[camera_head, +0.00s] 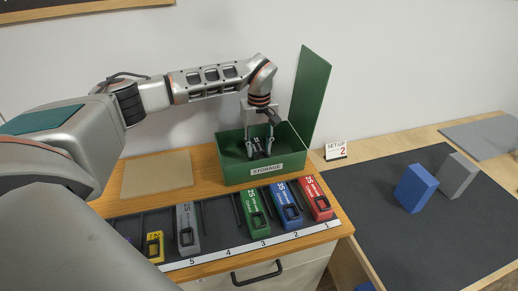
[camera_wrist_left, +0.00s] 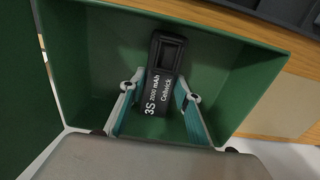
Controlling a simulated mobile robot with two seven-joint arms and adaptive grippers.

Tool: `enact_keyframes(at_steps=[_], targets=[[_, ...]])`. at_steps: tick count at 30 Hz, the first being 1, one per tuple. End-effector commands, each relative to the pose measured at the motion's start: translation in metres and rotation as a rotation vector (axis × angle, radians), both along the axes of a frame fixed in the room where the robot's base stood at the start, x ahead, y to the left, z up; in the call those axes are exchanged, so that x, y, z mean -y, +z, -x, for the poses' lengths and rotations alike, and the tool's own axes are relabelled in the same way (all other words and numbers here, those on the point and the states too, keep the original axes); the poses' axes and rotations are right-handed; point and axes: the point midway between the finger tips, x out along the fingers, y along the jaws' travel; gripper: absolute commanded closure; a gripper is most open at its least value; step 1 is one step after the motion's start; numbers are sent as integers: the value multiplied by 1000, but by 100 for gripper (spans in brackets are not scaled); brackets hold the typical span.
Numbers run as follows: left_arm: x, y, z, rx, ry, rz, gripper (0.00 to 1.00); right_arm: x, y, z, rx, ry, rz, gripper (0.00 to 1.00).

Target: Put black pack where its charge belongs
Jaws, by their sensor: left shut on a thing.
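The black pack (camera_wrist_left: 165,75) is inside the green STORAGE box (camera_wrist_left: 95,85), its label starting with 3S 2000 mAh. In the head view the black pack (camera_head: 257,151) shows only partly behind the box's front wall. My left gripper (camera_head: 260,143) reaches down into the box from above and is shut on the pack; its fingers lie along both sides in the wrist view (camera_wrist_left: 160,92). The box (camera_head: 265,175) stands on the wooden cabinet top with its lid (camera_head: 310,95) open. My right gripper is not in view.
A numbered rack (camera_head: 228,252) in front holds red (camera_head: 315,198), blue (camera_head: 287,205), green (camera_head: 255,213), grey (camera_head: 187,228) and yellow (camera_head: 154,246) packs; lane 4 looks empty. A SET-UP 2 sign (camera_head: 336,150), blue block (camera_head: 415,188) and grey block (camera_head: 457,175) stand right.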

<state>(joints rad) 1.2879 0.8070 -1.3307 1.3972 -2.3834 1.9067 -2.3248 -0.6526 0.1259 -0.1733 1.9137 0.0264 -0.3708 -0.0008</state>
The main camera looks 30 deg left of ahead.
Motion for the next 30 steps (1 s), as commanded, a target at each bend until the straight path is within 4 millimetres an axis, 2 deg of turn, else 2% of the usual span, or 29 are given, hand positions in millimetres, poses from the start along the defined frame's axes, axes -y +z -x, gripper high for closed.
enact_keyframes(at_steps=[3, 13, 14, 15, 26, 30], targets=[[0, -7, -1, 2, 1, 2, 98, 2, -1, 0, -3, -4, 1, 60], [0, -10, -1, 2, 1, 1, 98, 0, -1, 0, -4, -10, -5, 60], [0, -11, 0, 1, 1, 0, 63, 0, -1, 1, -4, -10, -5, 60], [0, -11, 0, 1, 1, 0, 52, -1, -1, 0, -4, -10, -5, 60], [0, -10, 0, 1, 1, 1, 51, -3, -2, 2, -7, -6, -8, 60], [0, 1, -1, 3, 0, 0, 51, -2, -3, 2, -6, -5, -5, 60]])
